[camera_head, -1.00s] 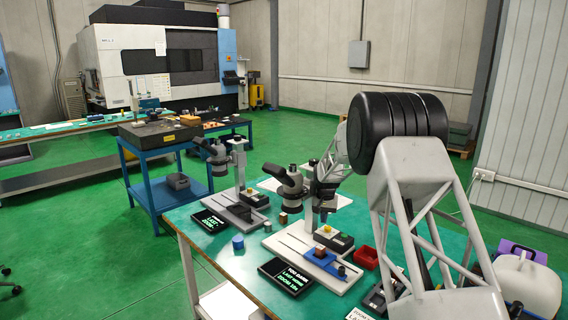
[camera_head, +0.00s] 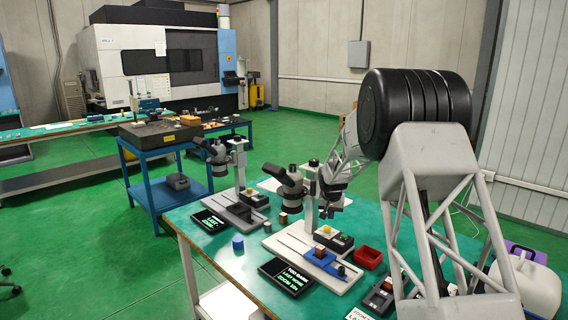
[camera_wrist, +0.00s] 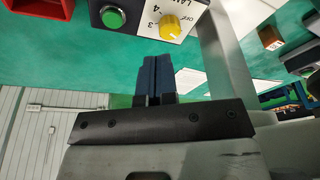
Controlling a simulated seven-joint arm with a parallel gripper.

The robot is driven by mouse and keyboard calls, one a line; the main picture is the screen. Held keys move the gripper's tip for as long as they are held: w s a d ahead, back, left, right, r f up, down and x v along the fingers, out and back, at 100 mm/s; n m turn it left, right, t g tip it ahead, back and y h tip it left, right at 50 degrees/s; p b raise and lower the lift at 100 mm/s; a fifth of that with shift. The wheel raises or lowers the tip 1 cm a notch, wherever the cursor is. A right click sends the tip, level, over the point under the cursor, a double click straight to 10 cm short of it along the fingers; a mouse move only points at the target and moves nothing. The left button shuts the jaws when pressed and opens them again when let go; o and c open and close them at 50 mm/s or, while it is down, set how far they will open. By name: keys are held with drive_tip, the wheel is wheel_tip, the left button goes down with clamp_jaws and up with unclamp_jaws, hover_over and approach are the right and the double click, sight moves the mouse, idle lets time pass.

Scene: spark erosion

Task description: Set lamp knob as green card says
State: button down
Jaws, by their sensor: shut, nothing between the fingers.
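The yellow lamp knob (camera_wrist: 171,27) sits on a control box whose printed face reads LAMP, with OFF, 3 and 4 legible; its pointer setting is not clear. A green button (camera_wrist: 113,17) is beside it. In the head view the box (camera_head: 333,241) stands by the near microscope. My gripper (camera_wrist: 155,62) is shut and empty, its dark fingertips apart from the knob, just short of it in the wrist view. In the head view my gripper (camera_head: 331,212) is above the box. A white card (camera_head: 358,314) is cut off at the bottom edge; no green card is clearly identifiable.
The near microscope (camera_head: 290,188) stands close left of my gripper. A red tray (camera_head: 368,258) lies right of the box. A blue fixture (camera_head: 325,263) is on the microscope base, and a second microscope (camera_head: 217,153) stands farther left.

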sight(329, 235)
drive_tip(key=shift+f, duration=0.2)
drive_tip(key=shift+f, duration=3.1)
drive_tip(key=shift+s+f, duration=0.1)
drive_tip(key=shift+f, duration=0.25)
